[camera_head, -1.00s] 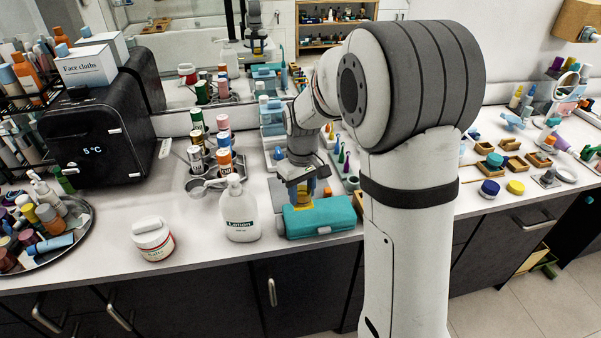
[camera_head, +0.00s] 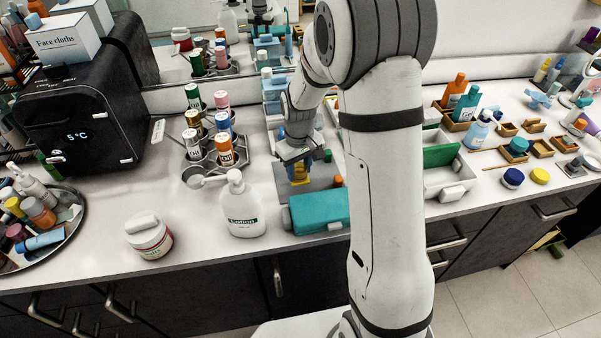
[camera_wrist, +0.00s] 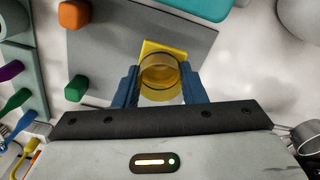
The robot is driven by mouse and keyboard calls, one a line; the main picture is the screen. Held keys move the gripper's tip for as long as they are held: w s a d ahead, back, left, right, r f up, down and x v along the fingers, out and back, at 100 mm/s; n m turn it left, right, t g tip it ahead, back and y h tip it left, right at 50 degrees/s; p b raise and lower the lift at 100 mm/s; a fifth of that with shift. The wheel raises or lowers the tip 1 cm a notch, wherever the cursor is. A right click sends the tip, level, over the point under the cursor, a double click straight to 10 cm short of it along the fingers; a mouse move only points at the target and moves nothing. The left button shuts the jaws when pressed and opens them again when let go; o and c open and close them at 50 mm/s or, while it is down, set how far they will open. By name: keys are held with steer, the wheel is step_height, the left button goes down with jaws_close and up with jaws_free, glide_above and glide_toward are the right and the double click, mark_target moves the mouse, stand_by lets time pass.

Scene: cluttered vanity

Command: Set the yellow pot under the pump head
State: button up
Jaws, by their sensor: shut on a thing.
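The yellow pot (camera_wrist: 160,78) is a small, partly see-through amber cylinder. It sits between the blue fingers of my gripper (camera_wrist: 160,88) in the wrist view, with a yellow square edge showing at its far side. In the head view the yellow pot (camera_head: 299,172) shows under my gripper (camera_head: 297,165), above or on a grey flat tray; I cannot tell if it touches. The white lotion bottle (camera_head: 241,212) stands upright to the left and nearer the counter's front. Its white pump head (camera_head: 235,180) is on top. My gripper is apart from the bottle.
A teal case (camera_head: 319,212) lies just in front of my gripper. A rack with several cans (camera_head: 225,147) stands behind the bottle. A white jar (camera_head: 149,236) stands left of the bottle, with bare counter between. A black box (camera_head: 75,125) fills the back left.

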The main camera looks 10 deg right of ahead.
mark_target(300, 176)
step_height(300, 176, down, 3)
steer(key=shift+d+r, duration=0.1)
steer(key=shift+f, duration=0.2)
steer(key=o, duration=1)
steer(key=shift+r, duration=0.1)
